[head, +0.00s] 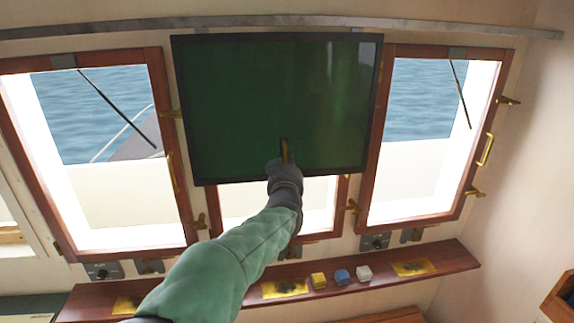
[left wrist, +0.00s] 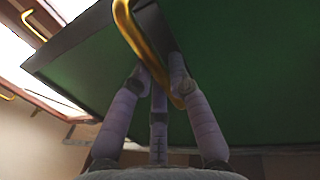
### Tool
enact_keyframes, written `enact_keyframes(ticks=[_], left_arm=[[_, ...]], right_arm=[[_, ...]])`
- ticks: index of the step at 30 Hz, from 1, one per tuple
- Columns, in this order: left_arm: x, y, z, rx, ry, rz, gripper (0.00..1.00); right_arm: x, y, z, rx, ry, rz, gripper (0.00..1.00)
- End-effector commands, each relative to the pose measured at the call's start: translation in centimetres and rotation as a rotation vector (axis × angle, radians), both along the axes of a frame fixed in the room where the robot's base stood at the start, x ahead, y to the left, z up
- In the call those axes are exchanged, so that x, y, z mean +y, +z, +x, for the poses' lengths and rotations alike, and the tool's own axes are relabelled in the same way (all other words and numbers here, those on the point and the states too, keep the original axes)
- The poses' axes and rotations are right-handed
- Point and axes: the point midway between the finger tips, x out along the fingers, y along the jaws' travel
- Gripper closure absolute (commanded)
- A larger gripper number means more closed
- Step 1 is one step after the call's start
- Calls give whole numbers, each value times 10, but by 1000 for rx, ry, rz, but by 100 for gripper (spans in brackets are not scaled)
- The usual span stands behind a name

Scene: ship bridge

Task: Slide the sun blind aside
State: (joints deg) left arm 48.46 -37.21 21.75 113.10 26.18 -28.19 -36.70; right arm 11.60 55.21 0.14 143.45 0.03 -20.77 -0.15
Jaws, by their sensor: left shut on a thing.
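The sun blind (head: 270,95) is a dark green panel in a black frame. It hangs from a rail (head: 250,21) in front of the middle window and covers most of it. My left gripper (head: 284,158) is at the lower middle of the blind, shut on its handle (head: 284,147). In the left wrist view the handle (left wrist: 133,35) is a brass bar between the fingers, and the green blind (left wrist: 240,80) fills the right side. My right gripper is in neither view.
Framed windows stand left (head: 110,150) and right (head: 425,140) of the blind, with brass latches. Below runs a wooden shelf (head: 440,258) with yellow, blue and white blocks (head: 341,276). The rail extends clear on both sides.

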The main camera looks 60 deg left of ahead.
Motion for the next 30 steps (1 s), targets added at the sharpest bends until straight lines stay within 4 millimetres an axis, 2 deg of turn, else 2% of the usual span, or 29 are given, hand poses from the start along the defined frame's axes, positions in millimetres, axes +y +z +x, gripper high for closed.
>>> enact_keyframes(ticks=[10, 11, 12, 13, 24, 30], left_arm=[[0, 0, 0, 0, 0, 1, 100], [0, 1, 0, 0, 0, 1, 73], [0, 1, 0, 0, 0, 1, 62], [0, 1, 0, 0, 0, 1, 57], [-2, 1, -1, -1, 0, 2, 57], [-21, 2, -11, -4, 0, 4, 57]], right_arm=[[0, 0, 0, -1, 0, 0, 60], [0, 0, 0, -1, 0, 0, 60], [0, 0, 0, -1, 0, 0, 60], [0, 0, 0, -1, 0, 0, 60], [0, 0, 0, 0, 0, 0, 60], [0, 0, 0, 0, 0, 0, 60]])
